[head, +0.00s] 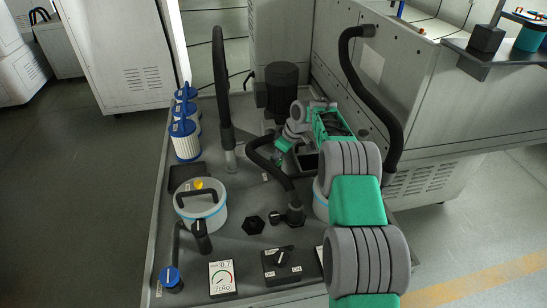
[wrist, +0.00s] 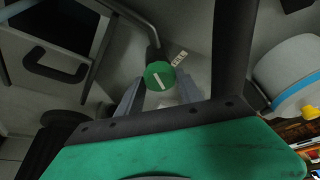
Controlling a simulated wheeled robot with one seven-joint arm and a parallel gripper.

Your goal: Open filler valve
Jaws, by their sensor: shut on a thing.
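The filler valve shows in the wrist view as a round green knob (wrist: 153,69) with a white bar mark running at a slant across its face. In the head view my gripper (head: 282,157) reaches down at the back middle of the grey skid, beside the dark hoses. The knob itself cannot be made out there.
A white pot with a blue band (head: 203,207) stands left on the skid (head: 155,225). Blue-topped filters (head: 185,140) line its left edge. A blue-knobbed valve (head: 171,278), a gauge (head: 222,278) and a switch box (head: 282,266) sit at the front. Black hoses (head: 222,90) rise nearby.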

